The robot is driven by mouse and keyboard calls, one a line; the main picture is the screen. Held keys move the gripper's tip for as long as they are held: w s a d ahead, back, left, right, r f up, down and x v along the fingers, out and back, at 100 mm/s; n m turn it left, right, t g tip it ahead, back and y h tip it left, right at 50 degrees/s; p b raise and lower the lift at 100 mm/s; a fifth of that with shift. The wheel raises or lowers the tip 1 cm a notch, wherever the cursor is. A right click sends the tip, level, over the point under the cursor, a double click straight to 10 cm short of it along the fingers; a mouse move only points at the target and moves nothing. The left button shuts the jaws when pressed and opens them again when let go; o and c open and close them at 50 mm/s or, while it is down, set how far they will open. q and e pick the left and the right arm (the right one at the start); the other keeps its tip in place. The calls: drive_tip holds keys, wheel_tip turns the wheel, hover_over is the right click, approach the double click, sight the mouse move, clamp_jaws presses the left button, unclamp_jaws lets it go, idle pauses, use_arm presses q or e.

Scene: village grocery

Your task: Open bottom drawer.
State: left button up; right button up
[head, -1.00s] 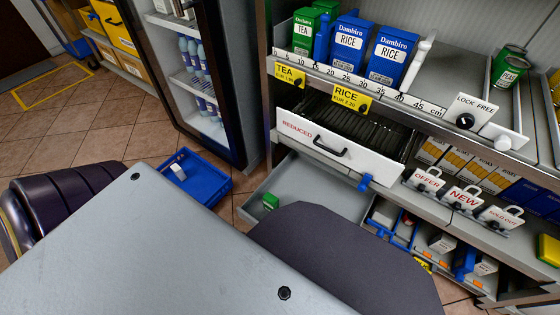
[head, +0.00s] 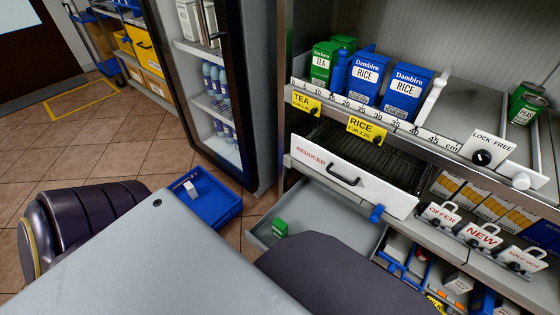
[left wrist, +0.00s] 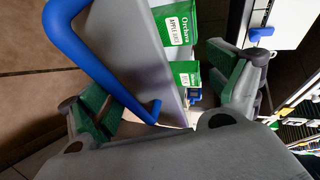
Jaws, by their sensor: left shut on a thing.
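The bottom drawer (head: 335,215) is a grey tray standing pulled out below the white REDUCED drawer (head: 350,180). A small green carton (head: 280,227) lies in it. Its front is hidden behind my own body in the head view. In the left wrist view, a grey drawer panel (left wrist: 125,50) with a blue bar handle (left wrist: 85,60) shows, with green cartons (left wrist: 180,30) behind it. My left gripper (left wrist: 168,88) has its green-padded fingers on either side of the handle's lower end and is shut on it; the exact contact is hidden. My right gripper is not in view.
A blue crate (head: 218,207) stands on the floor left of the drawer, near the glass-door fridge (head: 215,90). Shelves above hold rice and tea boxes (head: 368,75). Lower bins (head: 400,250) stand right of the drawer. Tiled floor is clear at left.

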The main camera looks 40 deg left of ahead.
use_arm(q)
drive_tip(key=shift+s+a+r+p, duration=0.4)
drive_tip(key=shift+s+a+r, duration=0.25)
drive_tip(key=shift+r, duration=0.2)
drive_tip(key=shift+c, duration=0.6)
drive_tip(key=shift+s, duration=0.5)
drive_tip(key=c, duration=1)
drive_tip(key=shift+s+f+p+v, duration=0.15)
drive_tip(key=shift+f+p+v, duration=0.3)
drive_tip(key=shift+v, duration=1.45)
drive_tip(key=shift+s+f+p+v, duration=0.1)
drive_tip(key=shift+f+p+v, duration=0.3)
drive_tip(key=shift+v, duration=1.5)
drive_tip(key=shift+s+f+p+v, duration=0.2)
drive_tip(key=shift+p+v, duration=0.4)
drive_tip(key=shift+v, duration=1.25)
drive_tip(key=shift+w, duration=0.1)
drive_tip(key=shift+r, duration=0.1)
drive_tip(key=shift+o, duration=1.4)
